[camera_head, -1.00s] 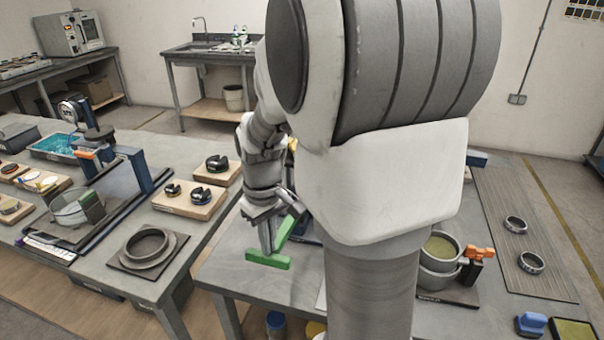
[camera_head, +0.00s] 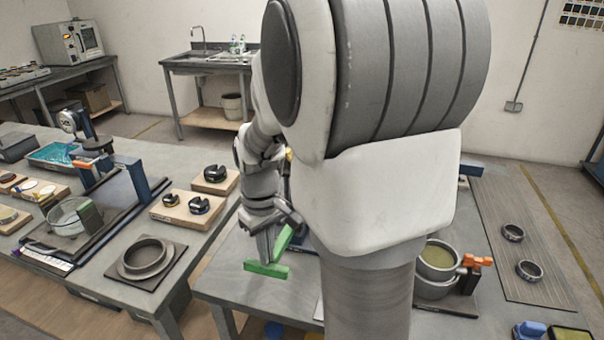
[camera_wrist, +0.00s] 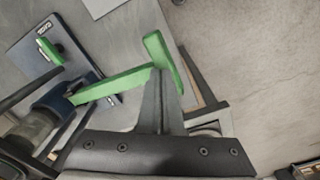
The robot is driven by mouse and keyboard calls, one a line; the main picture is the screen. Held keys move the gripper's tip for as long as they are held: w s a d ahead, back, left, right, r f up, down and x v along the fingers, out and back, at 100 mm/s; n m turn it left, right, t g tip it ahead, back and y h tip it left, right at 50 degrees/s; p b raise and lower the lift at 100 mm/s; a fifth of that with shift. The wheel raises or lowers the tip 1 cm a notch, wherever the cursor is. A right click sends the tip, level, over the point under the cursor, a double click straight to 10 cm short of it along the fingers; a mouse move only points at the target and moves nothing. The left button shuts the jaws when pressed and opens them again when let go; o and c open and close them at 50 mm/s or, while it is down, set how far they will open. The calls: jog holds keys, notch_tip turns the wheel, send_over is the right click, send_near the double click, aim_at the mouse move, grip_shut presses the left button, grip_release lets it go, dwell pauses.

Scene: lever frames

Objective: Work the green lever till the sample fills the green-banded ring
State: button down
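In the wrist view the lever's arm (camera_wrist: 115,86) runs from a dark blue frame (camera_wrist: 84,78) to that crossbar (camera_wrist: 164,60). My gripper (camera_head: 268,259) points down at the crossbar. Its fingers look closed together with nothing visible between them, and the tips (camera_wrist: 160,72) lie where arm and crossbar meet; whether they touch is unclear. My arm hides most of the lever's mechanism. I cannot make out the sample or a green-banded ring.
Right of my arm stand stacked bowls (camera_head: 437,262) holding greenish material, with an orange clamp (camera_head: 477,261). Two dark rings (camera_head: 529,270) lie on a mat. The left bench (camera_head: 110,275) carries wooden blocks, a dark ring and a blue frame. Floor lies between the tables.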

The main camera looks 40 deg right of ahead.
notch_tip(320, 180, up, 12)
jog(key=d+p, duration=0.1)
jog(key=p, duration=0.8)
jog(key=shift+w+d, duration=0.15)
jog(key=shift+w, duration=0.3)
jog(key=f+m, duration=0.1)
jog(key=m, duration=0.1)
jog(key=f+m, duration=0.2)
jog(key=f+m+p, duration=0.1)
jog(key=f+m, duration=0.1)
jog(key=shift+s+a+f, duration=0.15)
jog(key=shift+a+f, duration=0.1)
dwell(0.6)
jog(key=shift+f, duration=0.1)
dwell(1.8)
